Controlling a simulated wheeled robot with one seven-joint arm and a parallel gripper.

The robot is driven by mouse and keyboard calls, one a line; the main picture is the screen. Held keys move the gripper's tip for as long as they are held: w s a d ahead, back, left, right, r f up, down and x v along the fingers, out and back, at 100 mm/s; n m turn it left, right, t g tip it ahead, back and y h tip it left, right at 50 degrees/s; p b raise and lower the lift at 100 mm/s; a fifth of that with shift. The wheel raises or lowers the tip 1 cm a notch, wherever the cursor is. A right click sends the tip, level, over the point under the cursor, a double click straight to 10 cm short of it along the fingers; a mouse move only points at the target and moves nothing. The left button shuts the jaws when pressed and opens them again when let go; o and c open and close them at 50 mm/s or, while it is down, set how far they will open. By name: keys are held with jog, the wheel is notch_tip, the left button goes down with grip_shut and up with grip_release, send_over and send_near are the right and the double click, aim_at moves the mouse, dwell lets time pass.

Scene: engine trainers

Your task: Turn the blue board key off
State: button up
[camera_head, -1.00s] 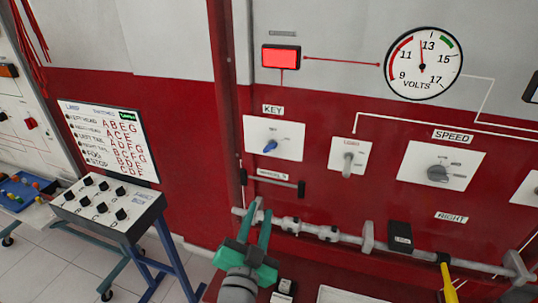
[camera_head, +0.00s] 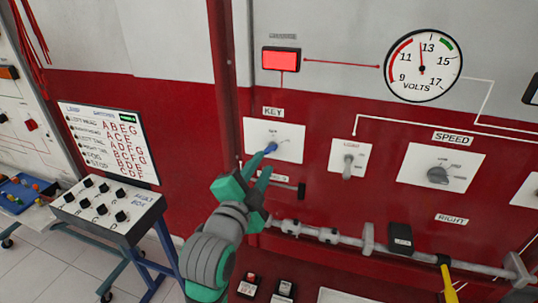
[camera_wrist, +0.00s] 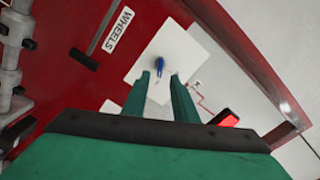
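The blue key (camera_head: 271,147) sits on a white plate (camera_head: 291,132) under the KEY label on the red board. In the wrist view the blue key (camera_wrist: 159,63) shows on its plate just beyond the fingertips, between their lines. My gripper (camera_head: 262,163) is just below the key in the head view, its two green fingers pointing up at the plate. In the wrist view my gripper (camera_wrist: 159,75) is open with a gap between the fingers, apparently empty. I cannot tell whether a fingertip touches the key or plate.
A lit red lamp (camera_head: 281,59) is above the key plate, and a volts gauge (camera_head: 423,63) at upper right. A LOAD switch (camera_head: 348,163) and SPEED knob (camera_head: 438,174) are to the right. A grey bar (camera_head: 375,257) runs below. A fault box (camera_head: 110,207) stands left.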

aim_at(270, 152)
jog(key=x, duration=0.6)
jog(key=shift+s, duration=0.1)
